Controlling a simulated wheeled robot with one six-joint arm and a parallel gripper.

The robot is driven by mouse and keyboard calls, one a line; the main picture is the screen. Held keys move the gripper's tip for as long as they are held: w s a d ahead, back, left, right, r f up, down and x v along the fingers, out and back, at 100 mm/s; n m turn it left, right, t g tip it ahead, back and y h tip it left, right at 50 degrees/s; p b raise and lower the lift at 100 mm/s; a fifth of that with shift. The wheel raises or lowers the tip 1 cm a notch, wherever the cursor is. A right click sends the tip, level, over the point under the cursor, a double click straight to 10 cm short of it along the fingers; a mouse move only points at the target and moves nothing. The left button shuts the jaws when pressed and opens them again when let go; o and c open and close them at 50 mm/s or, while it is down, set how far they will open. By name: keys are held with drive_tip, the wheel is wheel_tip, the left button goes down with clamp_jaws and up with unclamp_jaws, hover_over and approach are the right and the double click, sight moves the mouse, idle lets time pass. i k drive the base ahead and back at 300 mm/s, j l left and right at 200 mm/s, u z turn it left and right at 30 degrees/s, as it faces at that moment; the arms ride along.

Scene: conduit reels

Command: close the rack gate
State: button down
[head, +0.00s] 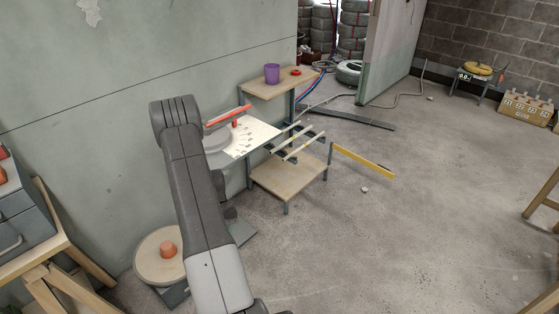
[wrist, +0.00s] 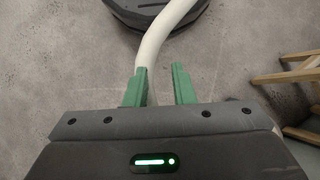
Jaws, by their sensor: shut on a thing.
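The rack gate looks to be the yellow bar (head: 363,160) in the head view. It swings out from a grey post at the right of the small rack (head: 290,178), so it stands open, pointing right and toward me. Pale rods (head: 300,142) lie across the rack's upper supports. My gripper is well away from the gate, which is out of the wrist view. My arm hides the gripper in the head view.
A shelf holds a purple cup (head: 272,74). Wooden legs (wrist: 290,72) stand at right in the wrist view. Floor right of the gate is open.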

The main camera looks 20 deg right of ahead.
sight(378, 169)
drive_tip(key=z, duration=0.95)
drive_tip(key=i+l+z, duration=0.15)
drive_tip(key=z, duration=0.2)
drive_tip(key=i+l+z, duration=0.1)
drive_tip(key=z, duration=0.25)
drive_tip(key=i+z, duration=0.4)
drive_tip(key=i+l, duration=0.1)
drive_tip(key=i, duration=4.15)
drive_tip(key=i+u, duration=0.15)
drive_tip(key=u, duration=0.3)
drive_tip(key=i+j+u, duration=0.1)
drive_tip(key=u, duration=0.3)
drive_tip(key=i+u, duration=0.15)
drive_tip(key=u, duration=3.35)
